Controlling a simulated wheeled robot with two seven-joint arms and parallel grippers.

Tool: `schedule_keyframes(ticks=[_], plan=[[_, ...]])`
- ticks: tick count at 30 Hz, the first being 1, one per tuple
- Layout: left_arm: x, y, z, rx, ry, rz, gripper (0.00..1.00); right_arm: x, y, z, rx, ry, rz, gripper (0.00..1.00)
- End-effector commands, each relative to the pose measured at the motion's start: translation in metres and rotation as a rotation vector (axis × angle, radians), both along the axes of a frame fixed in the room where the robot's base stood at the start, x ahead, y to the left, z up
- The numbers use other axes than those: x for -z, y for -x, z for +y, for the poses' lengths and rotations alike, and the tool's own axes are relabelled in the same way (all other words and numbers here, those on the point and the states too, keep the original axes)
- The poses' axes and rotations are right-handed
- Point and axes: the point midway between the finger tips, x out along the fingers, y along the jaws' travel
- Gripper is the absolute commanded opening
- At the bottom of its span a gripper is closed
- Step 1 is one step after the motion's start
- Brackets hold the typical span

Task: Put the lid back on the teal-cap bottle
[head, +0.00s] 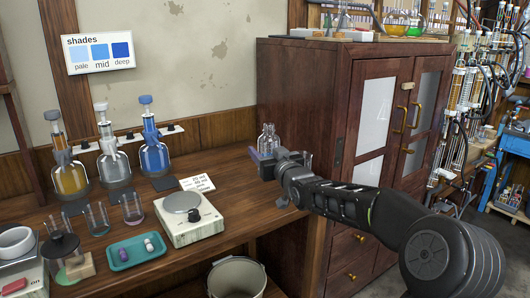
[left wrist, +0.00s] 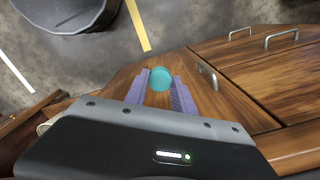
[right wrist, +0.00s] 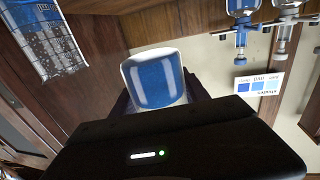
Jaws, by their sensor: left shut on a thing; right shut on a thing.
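My left gripper (left wrist: 160,88) shows only in the left wrist view. Its purple fingers are shut on a round teal lid (left wrist: 160,78), held above the floor and a wooden cabinet. In the head view my right gripper (head: 262,159) is over the far right end of the bench, beside a clear glass bottle (head: 268,138) that stands upright with no cap visible. In the right wrist view my right gripper (right wrist: 158,98) is shut on a rounded, glassy body (right wrist: 154,78) with a blue and white look. The gripper hides the lower part of the bottle.
Three flasks with stoppers (head: 154,155) stand at the back left. A balance (head: 188,217), a teal tray (head: 136,252) and small beakers (head: 132,208) are in front. A tall wooden cabinet (head: 310,100) is beside my right gripper. A bucket (head: 237,280) is below the bench edge.

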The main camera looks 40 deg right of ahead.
Motion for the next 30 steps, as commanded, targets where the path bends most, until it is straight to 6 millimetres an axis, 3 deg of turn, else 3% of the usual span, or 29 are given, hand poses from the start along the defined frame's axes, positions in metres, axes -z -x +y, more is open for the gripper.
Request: schedule_keyframes(ticks=[6,7,25,30], plan=[[-0.0001,0.0000,0.0000,0.000,0.000,0.000,0.00,-0.0009,-0.0001,0.0002,0.000,0.000,-0.002,0.00],[-0.0001,0.0000,0.0000,0.000,0.000,0.000,0.00,-0.0009,-0.0001,0.0002,0.000,0.000,-0.002,0.50],[-0.0001,0.0000,0.0000,0.000,0.000,0.000,0.00,-0.0009,-0.0001,0.0002,0.000,0.000,-0.002,0.01],[-0.0001,0.0000,0.0000,0.000,0.000,0.000,0.00,-0.0009,-0.0001,0.0002,0.000,0.000,-0.002,0.00]])
